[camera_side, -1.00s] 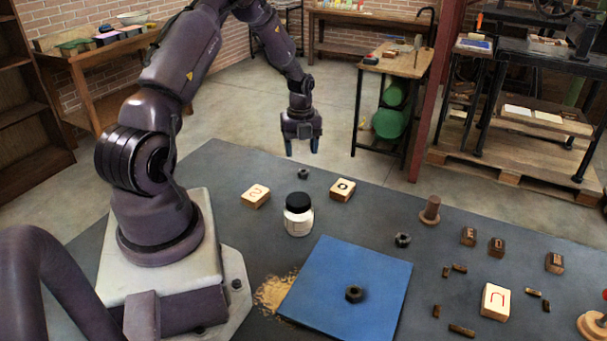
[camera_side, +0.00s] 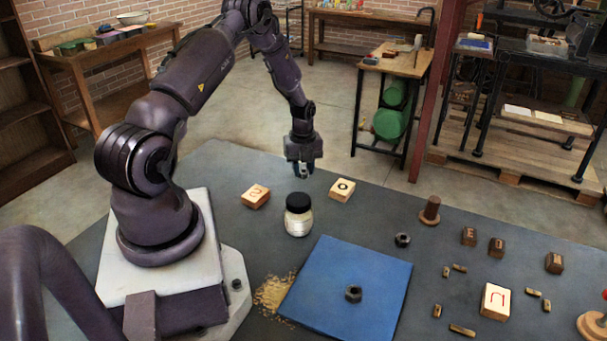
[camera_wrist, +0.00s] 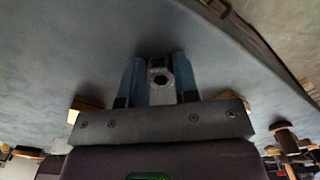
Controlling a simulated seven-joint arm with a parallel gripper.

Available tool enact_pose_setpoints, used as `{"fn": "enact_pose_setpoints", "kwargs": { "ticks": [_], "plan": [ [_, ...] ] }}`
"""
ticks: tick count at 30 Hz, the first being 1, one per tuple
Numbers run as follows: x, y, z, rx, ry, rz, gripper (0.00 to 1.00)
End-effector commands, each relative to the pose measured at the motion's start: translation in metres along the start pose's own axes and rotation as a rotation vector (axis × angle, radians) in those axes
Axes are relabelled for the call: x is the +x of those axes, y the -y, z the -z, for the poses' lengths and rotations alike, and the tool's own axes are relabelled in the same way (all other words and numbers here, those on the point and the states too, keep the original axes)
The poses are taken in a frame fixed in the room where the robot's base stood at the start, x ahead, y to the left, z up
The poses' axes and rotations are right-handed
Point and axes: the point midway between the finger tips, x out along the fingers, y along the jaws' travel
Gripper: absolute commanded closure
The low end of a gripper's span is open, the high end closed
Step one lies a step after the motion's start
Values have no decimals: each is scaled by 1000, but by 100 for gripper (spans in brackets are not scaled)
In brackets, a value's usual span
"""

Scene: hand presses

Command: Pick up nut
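My gripper (camera_side: 304,174) is low over the far part of the dark table, behind the jar. Its two blue fingers stand on either side of a small nut (camera_wrist: 160,77), which appears grey with a dark hole in the wrist view. The fingers look closed against the nut's sides, with no clear gap. In the side view the nut is mostly hidden by the fingers, and I cannot tell whether it touches the table. A second dark nut (camera_side: 354,293) lies on the blue mat (camera_side: 335,270). A third nut (camera_side: 402,240) lies on the table right of the mat.
A white jar with a black lid (camera_side: 298,214) stands just in front of my gripper. A wooden peg stand (camera_side: 430,212) and several small blocks are on the right.

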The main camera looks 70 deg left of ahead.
Motion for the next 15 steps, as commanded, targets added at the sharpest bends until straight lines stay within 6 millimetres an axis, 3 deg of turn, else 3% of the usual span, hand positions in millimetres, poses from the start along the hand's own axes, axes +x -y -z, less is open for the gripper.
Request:
{"fn": "enact_pose_setpoints", "kwargs": {
  "ticks": [1, 3, 15],
  "plan": [
    [0, 0, 0, 0, 0, 0, 85],
    [0, 0, 0, 0, 0, 0, 96],
    [-8, 0, 0, -1, 1, 1, 96]
  ]
}}
